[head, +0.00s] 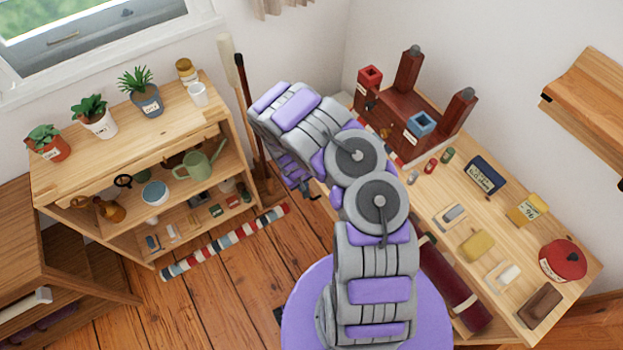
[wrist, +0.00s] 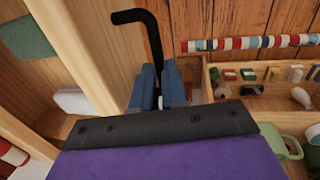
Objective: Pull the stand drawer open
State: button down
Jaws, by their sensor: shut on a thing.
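My gripper (wrist: 160,85) is shut on a black bent rod (wrist: 150,30), which sticks out past the fingertips and ends in a hook. In the head view, the gripper (head: 304,187) is mostly hidden behind my arm, above the floor between the plant stand and the table. A dark red wooden stand (head: 397,118) with two posts is on the table at the right, with small knobs on its front. I cannot tell which part is the drawer, and no drawer looks clearly open.
The plant stand (head: 60,185) holds pots and a green watering can (head: 200,163). A striped roll (head: 225,243) lies on the floor. A wall shelf (head: 590,105) juts out right.

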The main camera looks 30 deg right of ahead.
jog(key=shift+s+a+f, duration=0.1)
jog(key=shift+s+a, duration=0.05)
jog(key=shift+a, duration=0.2)
jog(key=c, duration=1.2)
grip_release()
jog(key=shift+o, duration=0.2)
jog(key=a+r+p, duration=0.3)
jog(key=r, duration=1.4)
jog(key=shift+a, duration=0.15)
jog(key=shift+r, duration=0.15)
